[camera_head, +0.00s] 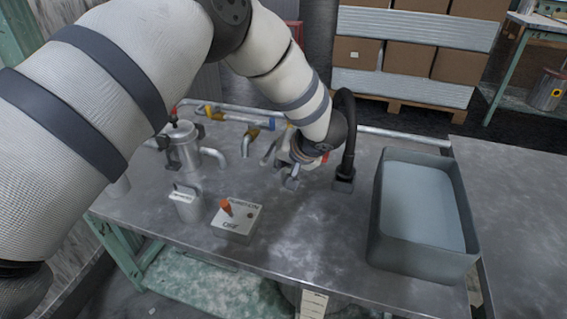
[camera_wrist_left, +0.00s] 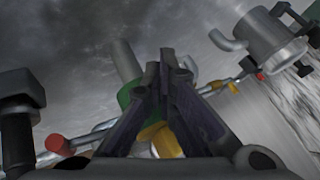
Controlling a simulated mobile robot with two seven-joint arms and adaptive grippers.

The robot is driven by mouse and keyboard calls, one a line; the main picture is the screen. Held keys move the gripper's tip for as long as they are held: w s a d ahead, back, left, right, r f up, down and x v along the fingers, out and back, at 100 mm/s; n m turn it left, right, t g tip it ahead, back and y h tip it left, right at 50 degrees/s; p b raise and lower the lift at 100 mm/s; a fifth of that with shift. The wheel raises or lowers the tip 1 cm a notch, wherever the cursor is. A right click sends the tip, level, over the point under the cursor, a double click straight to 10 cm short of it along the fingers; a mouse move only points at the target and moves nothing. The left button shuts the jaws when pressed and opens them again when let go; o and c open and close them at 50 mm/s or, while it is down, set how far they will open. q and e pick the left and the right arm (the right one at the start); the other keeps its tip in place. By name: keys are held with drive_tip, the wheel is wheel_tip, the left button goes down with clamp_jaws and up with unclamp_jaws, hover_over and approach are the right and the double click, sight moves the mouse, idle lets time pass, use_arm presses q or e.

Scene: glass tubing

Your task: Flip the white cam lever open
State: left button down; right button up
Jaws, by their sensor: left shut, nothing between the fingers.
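My left gripper (camera_head: 292,181) is in the middle of the table, low over the metal top, below my bent arm. In the left wrist view its two dark fingers (camera_wrist_left: 168,62) come together at the tips, shut and empty. Just beyond them a grey pipe (camera_wrist_left: 122,58) stands in a green collar (camera_wrist_left: 124,95), with yellow parts (camera_wrist_left: 162,140) partly hidden behind the fingers. I cannot pick out the white cam lever for certain in either view; the gripper and wrist cover part of the piping. My right gripper is in neither view.
A black curved spout (camera_head: 347,135) rises right beside my wrist. A grey basin (camera_head: 375,235) is at the right. A steel pot (camera_head: 183,147), a metal canister (camera_head: 187,203) and a switch box with an orange lever (camera_head: 237,220) are left. The table's front centre is clear.

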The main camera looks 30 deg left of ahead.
sight(269, 152)
use_arm(q)
drive_tip(key=x, duration=0.5)
drive_tip(key=shift+w+a+f+b, duration=0.1)
drive_tip(key=shift+a+f+b, duration=0.1)
drive_tip(key=shift+b, duration=0.15)
